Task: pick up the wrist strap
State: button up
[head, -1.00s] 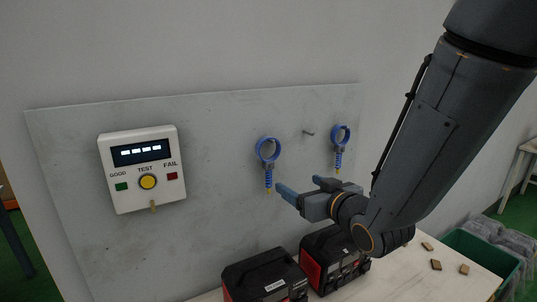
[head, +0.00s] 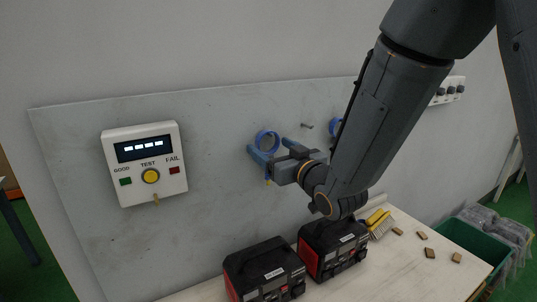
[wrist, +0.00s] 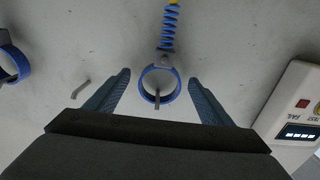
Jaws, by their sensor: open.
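A blue wrist strap (head: 267,138) hangs on the grey wall panel, a ring with a coiled cord below it. In the wrist view its ring (wrist: 145,88) hangs on a peg, with the blue coil (wrist: 169,27) ending in a yellow tip. My gripper (head: 267,151) is open in front of this strap and partly hides it in the head view. In the wrist view the two fingers stand on either side of the ring, apart from it. A second blue strap (head: 336,126) hangs to the right, partly behind my arm; its ring also shows in the wrist view (wrist: 16,66).
A white tester box (head: 146,164) with a yellow button is on the panel at left. An empty peg (head: 307,126) sits between the straps. Two black-and-red cases (head: 263,272) (head: 333,248), a yellow brush (head: 378,224) and small brown blocks (head: 430,253) are on the bench.

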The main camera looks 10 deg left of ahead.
jog(key=shift+w+a, duration=0.15)
jog(key=shift+w, duration=0.05)
jog(key=c, duration=1.1)
jog(key=shift+r, duration=0.1)
